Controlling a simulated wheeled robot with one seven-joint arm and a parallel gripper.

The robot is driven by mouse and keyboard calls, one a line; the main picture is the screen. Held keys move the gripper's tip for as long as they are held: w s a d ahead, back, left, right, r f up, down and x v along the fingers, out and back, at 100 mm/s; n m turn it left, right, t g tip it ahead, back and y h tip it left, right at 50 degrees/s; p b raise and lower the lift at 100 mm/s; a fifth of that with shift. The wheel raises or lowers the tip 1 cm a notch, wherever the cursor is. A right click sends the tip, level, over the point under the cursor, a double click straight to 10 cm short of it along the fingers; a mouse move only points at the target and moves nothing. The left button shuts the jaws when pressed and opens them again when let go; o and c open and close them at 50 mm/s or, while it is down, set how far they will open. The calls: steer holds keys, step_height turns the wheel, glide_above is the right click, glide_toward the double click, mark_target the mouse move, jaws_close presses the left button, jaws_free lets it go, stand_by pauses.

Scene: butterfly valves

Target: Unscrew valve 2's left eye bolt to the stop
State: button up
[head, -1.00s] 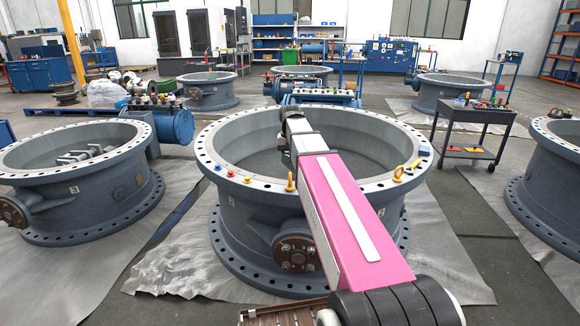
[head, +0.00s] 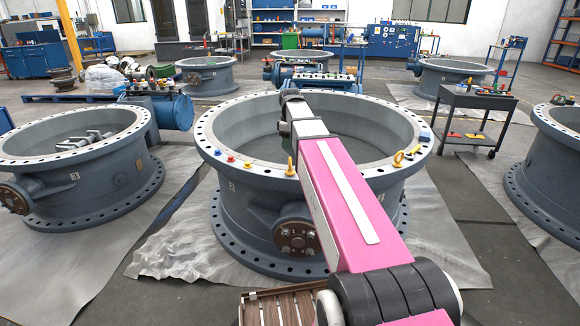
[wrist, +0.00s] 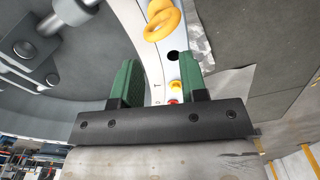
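Valve 2 (head: 256,208) is the large grey flanged ring in the middle of the head view, with a "2" on its side. Its left eye bolt (head: 290,167) is yellow and stands on the front rim, just left of my pink arm. In the wrist view a yellow eye bolt (wrist: 163,20), apparently this one, shows at the top, beyond the fingertips. My gripper (wrist: 157,78) has two green fingers spread apart with nothing between them; it is not touching the bolt. In the head view the fingers are hidden by the arm.
The right eye bolt (head: 398,158) stands on the rim right of my arm, near a blue block (head: 425,136). Red (head: 231,158) and yellow (head: 247,165) plugs sit left of the left bolt. Valve 3 (head: 75,190) stands left; a tool cart (head: 478,102) is behind right.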

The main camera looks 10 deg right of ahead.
mark_target(290, 165)
steer(key=m, duration=1.3)
steer(key=shift+w, duration=0.1)
step_height(290, 165, down, 11)
steer(key=shift+r, duration=0.15)
jaws_close()
